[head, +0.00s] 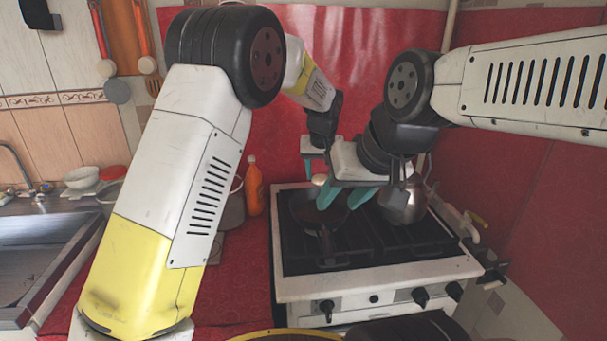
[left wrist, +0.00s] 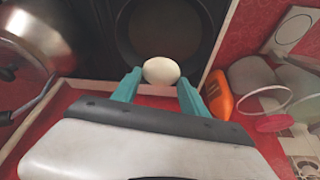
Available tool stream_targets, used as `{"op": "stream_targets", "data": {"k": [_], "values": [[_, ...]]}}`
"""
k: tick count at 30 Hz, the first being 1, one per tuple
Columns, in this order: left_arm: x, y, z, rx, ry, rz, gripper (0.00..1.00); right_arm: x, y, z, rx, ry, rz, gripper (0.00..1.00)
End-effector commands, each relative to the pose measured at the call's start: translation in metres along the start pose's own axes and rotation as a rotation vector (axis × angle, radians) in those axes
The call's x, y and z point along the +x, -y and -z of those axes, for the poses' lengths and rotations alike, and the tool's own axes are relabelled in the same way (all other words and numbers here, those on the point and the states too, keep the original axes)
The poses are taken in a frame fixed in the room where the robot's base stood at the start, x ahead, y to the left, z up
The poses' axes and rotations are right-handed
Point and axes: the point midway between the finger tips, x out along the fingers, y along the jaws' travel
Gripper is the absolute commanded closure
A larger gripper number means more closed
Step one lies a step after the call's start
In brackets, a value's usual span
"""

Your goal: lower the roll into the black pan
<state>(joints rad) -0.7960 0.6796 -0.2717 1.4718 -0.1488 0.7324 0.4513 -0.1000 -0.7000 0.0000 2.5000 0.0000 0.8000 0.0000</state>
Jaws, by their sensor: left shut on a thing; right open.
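The pale, egg-shaped roll (head: 319,180) is held between the teal fingertips of my left gripper (head: 318,177), above the black pan (head: 304,212) on the stove. In the left wrist view the roll (left wrist: 161,70) sits between the two fingers and overlaps the edge of the dark round pan (left wrist: 150,25); its height above the pan is hard to tell. My right gripper (head: 343,197) is open and empty, in front of the pan in the head view, and its fingers hide part of the pan.
A metal kettle (head: 403,203) stands right of the pan, close to my right gripper. The white stove (head: 375,286) has black grates. An orange bottle (head: 253,188) and a grey pot (head: 233,207) stand to its left. A sink (head: 40,245) lies far left.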

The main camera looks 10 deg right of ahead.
Motion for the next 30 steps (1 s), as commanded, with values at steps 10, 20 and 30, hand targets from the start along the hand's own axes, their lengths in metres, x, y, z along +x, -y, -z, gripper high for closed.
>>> {"op": "stream_targets", "data": {"k": [10, 20, 30], "values": [[0.0003, -0.0010, 0.0009, 0.000, 0.000, 0.000, 0.88, 0.0000, 0.0000, 0.0000, 0.000, 0.000, 0.000, 0.57], [0.0030, -0.0006, 0.0067, 0.001, 0.000, 0.000, 0.88, 0.0000, 0.0000, 0.0000, 0.000, 0.000, 0.000, 0.57], [0.0032, -0.0006, 0.0064, 0.001, 0.000, 0.000, 0.88, 0.0000, 0.0000, 0.0000, 0.000, 0.000, 0.000, 0.57]]}}
